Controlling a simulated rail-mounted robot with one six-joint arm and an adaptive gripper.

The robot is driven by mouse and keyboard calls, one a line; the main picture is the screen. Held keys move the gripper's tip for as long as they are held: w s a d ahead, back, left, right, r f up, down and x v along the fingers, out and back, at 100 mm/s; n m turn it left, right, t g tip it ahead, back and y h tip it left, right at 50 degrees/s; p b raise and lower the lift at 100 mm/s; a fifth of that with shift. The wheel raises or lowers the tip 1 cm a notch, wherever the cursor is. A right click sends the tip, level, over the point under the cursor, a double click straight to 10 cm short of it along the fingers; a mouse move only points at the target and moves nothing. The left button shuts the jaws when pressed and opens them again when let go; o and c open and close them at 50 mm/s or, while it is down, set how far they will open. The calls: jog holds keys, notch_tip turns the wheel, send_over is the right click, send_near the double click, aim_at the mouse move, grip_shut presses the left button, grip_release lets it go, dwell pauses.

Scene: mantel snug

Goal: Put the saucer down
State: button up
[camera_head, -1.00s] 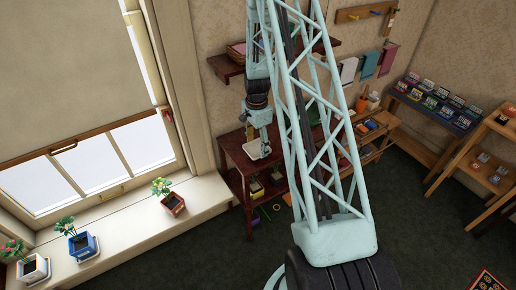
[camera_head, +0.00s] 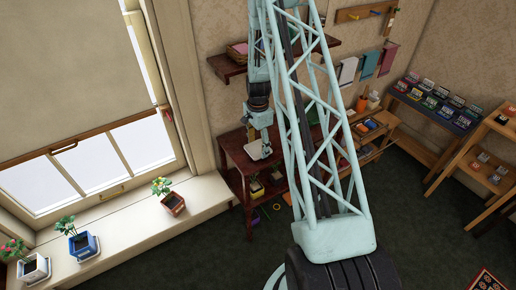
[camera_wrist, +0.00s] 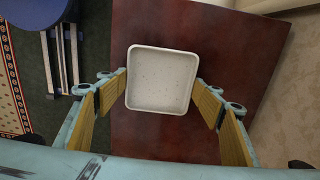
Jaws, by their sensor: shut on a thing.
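The saucer is a pale, speckled square dish with a raised rim and rounded corners (camera_wrist: 160,80). It appears level and empty in the wrist view, and small and partly hidden by my gripper in the head view (camera_head: 255,152). My gripper (camera_wrist: 160,88) is shut on the saucer, with its yellow-padded fingers at the left and right sides. In the head view my gripper (camera_head: 261,138) is over the dark red wooden table (camera_head: 233,146). The tabletop (camera_wrist: 240,60) fills the background below the saucer. I cannot tell whether the saucer touches it.
The bare tabletop shows around the saucer. A wall shelf with a basket (camera_head: 238,48) is above the table. Lower down are items on the table's under-shelf (camera_head: 256,188). A windowsill with potted plants (camera_head: 172,200) is at left. My arm hides part of the right side.

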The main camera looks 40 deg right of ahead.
aim_at(258, 150)
jog(key=shift+f, duration=0.55)
jog(key=shift+f, duration=0.15)
jog(key=o, duration=0.9)
jog(key=shift+r, duration=6.15)
